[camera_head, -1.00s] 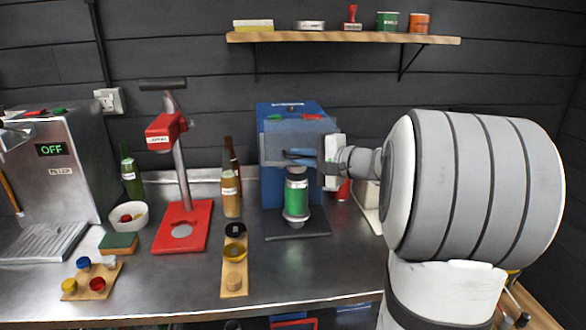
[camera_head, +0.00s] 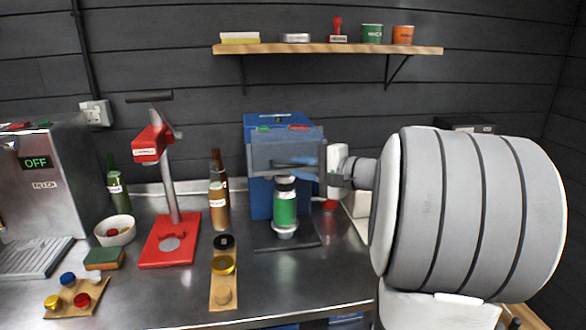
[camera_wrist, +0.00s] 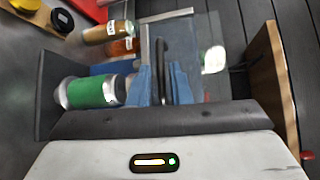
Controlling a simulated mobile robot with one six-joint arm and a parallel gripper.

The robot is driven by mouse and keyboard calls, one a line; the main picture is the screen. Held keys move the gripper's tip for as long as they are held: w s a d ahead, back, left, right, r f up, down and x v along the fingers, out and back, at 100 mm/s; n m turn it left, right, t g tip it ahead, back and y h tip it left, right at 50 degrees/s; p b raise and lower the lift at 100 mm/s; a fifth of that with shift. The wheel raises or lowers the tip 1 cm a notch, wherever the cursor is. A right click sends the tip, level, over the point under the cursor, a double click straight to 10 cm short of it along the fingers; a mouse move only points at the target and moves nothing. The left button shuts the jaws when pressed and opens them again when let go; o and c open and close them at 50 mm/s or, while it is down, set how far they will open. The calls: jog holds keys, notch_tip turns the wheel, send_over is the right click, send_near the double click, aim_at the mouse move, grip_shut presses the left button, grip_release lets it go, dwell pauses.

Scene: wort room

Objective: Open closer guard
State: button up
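The closer (camera_head: 258,205) is a blue machine at the back of the steel counter. Its grey, see-through guard (camera_head: 262,150) is in front of the upper body; its lower edge is near the top of a green-banded can (camera_head: 285,208). The can stands upright on the closer's pedestal and also shows in the wrist view (camera_wrist: 92,92). My gripper (camera_head: 308,165) reaches in from the right at the guard. In the wrist view, the blue fingers (camera_wrist: 164,85) lie on either side of the guard's dark handle (camera_wrist: 162,60). Whether they press on it is unclear.
A red capper (camera_head: 172,240) and brown bottles (camera_head: 218,208) stand left of the closer. A wooden strip with caps (camera_head: 223,292) lies in front. A wall shelf (camera_head: 330,48) is above. Open counter (camera_head: 300,285) lies before the closer.

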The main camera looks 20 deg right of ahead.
jog(key=v, duration=0.4)
jog(key=shift+s, duration=0.15)
jog(key=s+a+f+n+g, duration=0.2)
jog(key=s+a+f+g, duration=0.2)
jog(key=a, duration=0.3)
jog(key=s+a+f+n+g, duration=0.3)
jog(key=a+f+g, duration=0.15)
jog(key=a, duration=0.25)
jog(key=s+a+f+n+g+h+p, duration=0.1)
jog(key=s+a+f+n+g+h, duration=0.1)
jog(key=s+f+n+h, duration=0.6)
jog(key=s, duration=0.5)
jog(key=shift+f+g+h, duration=0.3)
jog(key=shift+g, duration=0.05)
